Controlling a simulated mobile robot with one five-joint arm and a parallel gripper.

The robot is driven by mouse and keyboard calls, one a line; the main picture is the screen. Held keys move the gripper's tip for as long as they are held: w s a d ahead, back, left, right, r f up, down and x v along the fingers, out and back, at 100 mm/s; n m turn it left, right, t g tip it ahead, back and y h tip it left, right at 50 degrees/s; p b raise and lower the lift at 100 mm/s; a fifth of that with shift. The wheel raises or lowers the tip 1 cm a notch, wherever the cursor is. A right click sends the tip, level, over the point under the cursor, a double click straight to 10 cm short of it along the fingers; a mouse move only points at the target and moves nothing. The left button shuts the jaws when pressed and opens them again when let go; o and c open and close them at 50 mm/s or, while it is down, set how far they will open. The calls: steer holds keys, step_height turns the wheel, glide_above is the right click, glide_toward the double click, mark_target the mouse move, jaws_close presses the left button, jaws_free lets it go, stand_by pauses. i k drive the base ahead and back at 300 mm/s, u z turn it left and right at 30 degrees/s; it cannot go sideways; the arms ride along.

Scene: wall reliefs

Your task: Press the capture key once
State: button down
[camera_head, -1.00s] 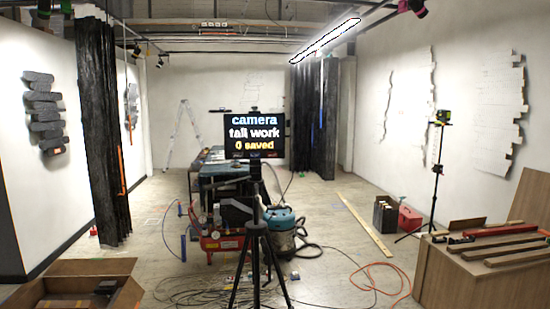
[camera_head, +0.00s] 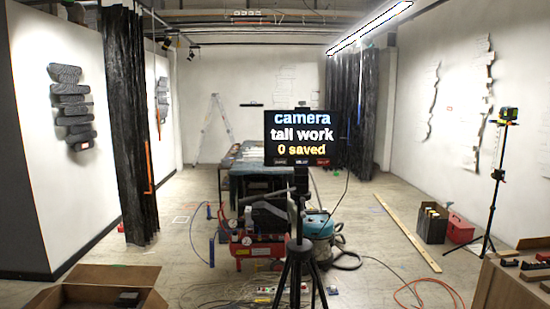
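A black screen (camera_head: 297,138) stands upright on a black tripod (camera_head: 299,262) a little right of the middle. It reads "camera", "tall work" and "0 saved". Along its bottom edge is a row of small keys (camera_head: 301,162), white, pale and red, with labels too small to read, so I cannot tell which is the capture key. My gripper is not in view.
An open cardboard box (camera_head: 90,290) lies at the front left. A red compressor (camera_head: 255,250) and a teal vacuum (camera_head: 319,225) stand behind the tripod. Cables and an orange hose (camera_head: 425,290) lie on the floor. A wooden bench (camera_head: 515,288) is at the right.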

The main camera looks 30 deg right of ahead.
mark_target(319, 162)
steer(key=u, duration=0.1)
steer(key=i, duration=0.95)
steer(key=z, duration=0.1)
